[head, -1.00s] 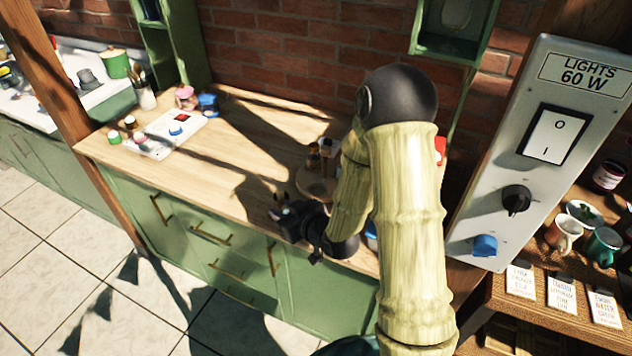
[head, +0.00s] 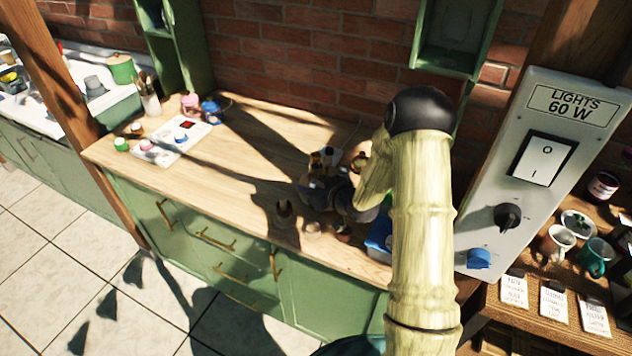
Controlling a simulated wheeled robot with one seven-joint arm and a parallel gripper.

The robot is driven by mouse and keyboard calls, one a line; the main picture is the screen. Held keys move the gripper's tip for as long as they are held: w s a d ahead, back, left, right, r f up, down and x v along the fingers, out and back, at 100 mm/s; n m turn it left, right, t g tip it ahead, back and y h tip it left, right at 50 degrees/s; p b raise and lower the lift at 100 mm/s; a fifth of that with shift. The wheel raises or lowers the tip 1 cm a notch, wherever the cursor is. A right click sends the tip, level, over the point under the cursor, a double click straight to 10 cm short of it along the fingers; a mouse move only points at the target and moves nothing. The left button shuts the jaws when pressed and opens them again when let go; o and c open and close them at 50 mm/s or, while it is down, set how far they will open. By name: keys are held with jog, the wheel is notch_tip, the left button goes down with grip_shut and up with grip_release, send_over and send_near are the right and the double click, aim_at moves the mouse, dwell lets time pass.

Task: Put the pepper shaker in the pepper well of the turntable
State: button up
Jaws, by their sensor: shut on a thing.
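My gripper (head: 318,190) is dark and sits low over the right part of the wooden counter, left of my bamboo-like arm. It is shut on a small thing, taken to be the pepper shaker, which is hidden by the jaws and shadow. Small bottles (head: 326,157) with dark and pale parts stand just behind the gripper. The round turntable is largely covered by my gripper and arm, and its pepper well cannot be made out.
Small brown items (head: 312,228) stand near the counter's front edge. A blue box (head: 379,236) is beside my arm. A white panel (head: 180,140) with coloured knobs lies at the left. The middle of the counter (head: 235,150) is mostly clear. A brick wall stands behind.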

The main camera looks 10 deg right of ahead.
jog(key=shift+w+d, duration=0.2)
jog(key=shift+w, duration=0.05)
jog(key=shift+w+d+f+p, duration=0.2)
jog(key=shift+w+d+p, duration=0.25)
jog(key=shift+w, duration=0.1)
jog(key=shift+w+d+f+p, duration=0.2)
jog(key=shift+w+d+p, duration=0.15)
jog(key=shift+w, duration=0.2)
jog(key=shift+f, duration=0.35)
jog(key=shift+f, duration=0.1)
jog(key=o, duration=0.7)
jog(key=shift+o, duration=0.2)
